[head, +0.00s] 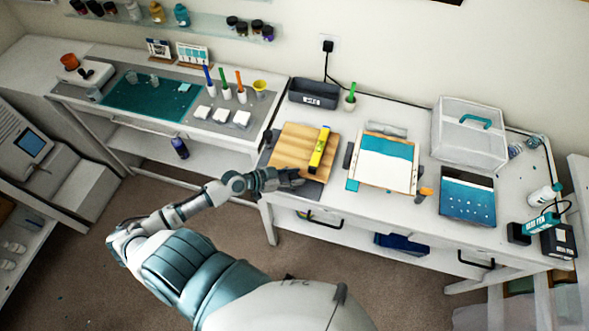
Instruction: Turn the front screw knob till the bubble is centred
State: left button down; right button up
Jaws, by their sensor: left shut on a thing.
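A wooden board (292,147) lies on the left part of the white table. A yellow spirit level (320,149) rests on its right side, slanting from back to front; the bubble is too small to read. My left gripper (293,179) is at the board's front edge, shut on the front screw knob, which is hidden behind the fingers. A dark knob (349,155) shows just right of the board. My right gripper is not in view.
A framed panel with a teal and white surface (385,160) lies right of the board. A dark bin (313,93) and a green-handled brush in a cup (350,98) stand behind. A clear box (469,133) and a dark blue panel (467,197) are further right.

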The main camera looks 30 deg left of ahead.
pick_arm(q)
jog(key=shift+r+n+t+y+p, duration=0.35)
jog(key=shift+n+t+y+p, duration=0.25)
jog(key=shift+n+y+p, duration=0.4)
jog(key=shift+w+f+n+t+y+p, duration=0.1)
jog(key=shift+n+t+y+p, duration=0.2)
jog(key=shift+n+y+p, duration=0.1)
jog(key=shift+f+n+t+y, duration=0.1)
jog(key=shift+n+t+y, duration=0.2)
jog(key=shift+n+y, duration=0.65)
jog(key=n+y, duration=0.2)
jog(key=shift+f+t+y, duration=0.1)
jog(key=shift+t+y, duration=0.2)
jog(key=shift+y, duration=0.05)
jog(key=shift+n+y, duration=1.35)
jog(key=shift+y, duration=0.15)
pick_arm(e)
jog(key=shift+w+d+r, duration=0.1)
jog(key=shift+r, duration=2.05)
pick_arm(q)
jog(key=shift+a, duration=0.1)
